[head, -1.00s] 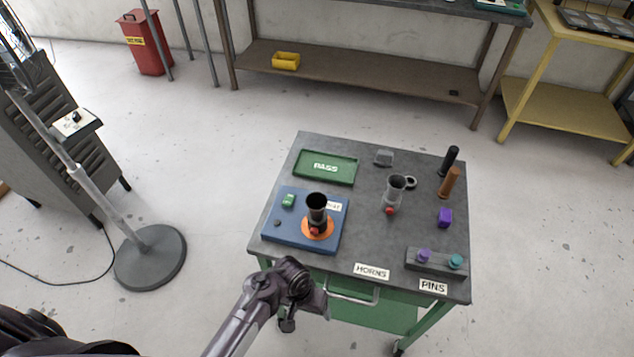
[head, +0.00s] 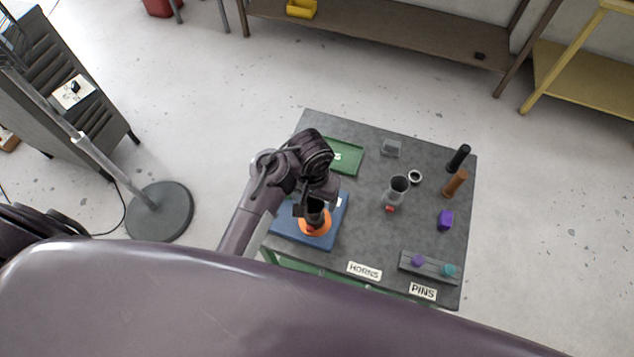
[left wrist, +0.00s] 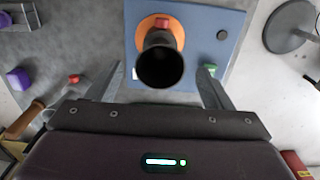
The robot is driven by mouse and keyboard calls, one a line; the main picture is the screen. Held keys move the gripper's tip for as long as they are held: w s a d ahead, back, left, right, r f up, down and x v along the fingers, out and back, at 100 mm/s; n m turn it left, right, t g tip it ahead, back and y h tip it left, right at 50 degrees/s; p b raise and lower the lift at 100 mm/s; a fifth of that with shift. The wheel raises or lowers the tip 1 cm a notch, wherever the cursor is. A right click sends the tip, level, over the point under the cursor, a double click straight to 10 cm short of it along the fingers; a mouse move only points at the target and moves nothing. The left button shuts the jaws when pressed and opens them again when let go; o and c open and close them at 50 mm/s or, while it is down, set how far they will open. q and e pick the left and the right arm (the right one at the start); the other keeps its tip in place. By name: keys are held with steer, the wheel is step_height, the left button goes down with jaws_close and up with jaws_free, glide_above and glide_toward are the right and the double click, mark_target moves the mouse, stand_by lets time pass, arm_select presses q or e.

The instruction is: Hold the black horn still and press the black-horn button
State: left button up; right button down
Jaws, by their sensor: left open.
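The black horn (head: 315,216) stands upright on an orange disc (head: 303,229) on the blue base plate (head: 338,221). In the left wrist view the horn's open mouth (left wrist: 161,66) faces the camera. A red button (left wrist: 162,22) shows at the horn's foot. My left gripper (head: 312,203) is over the horn, pointing down. In the left wrist view its open fingers (left wrist: 160,72) lie on either side of the horn's mouth, with gaps on both sides. The gripper hides part of the horn and plate in the head view. My right gripper is not in view.
A grey horn (head: 397,188) with a red button stands to the right, beside a ring (head: 415,177). A green tray (head: 347,157) is behind. Black (head: 459,158) and orange (head: 455,184) handles, a purple block (head: 446,220) and a pin holder (head: 431,268) are at the right.

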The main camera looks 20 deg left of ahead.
mark_target(311, 207)
arm_select(q)
steer(key=f, duration=0.1)
steer(key=s+f, duration=0.1)
steer(key=f, duration=0.1)
steer(key=shift+s+f, duration=0.1)
steer(key=shift+f, duration=0.15)
steer(key=shift+w+f+p, duration=0.15)
steer(key=shift+f, duration=0.45)
steer(key=shift+w+f+p, duration=0.15)
steer(key=shift+f, duration=1.1)
steer(key=shift+c, duration=0.5)
steer(key=c, duration=1)
steer(key=o, duration=0.4)
steer(key=c, duration=0.5)
steer(key=shift+o, duration=0.2)
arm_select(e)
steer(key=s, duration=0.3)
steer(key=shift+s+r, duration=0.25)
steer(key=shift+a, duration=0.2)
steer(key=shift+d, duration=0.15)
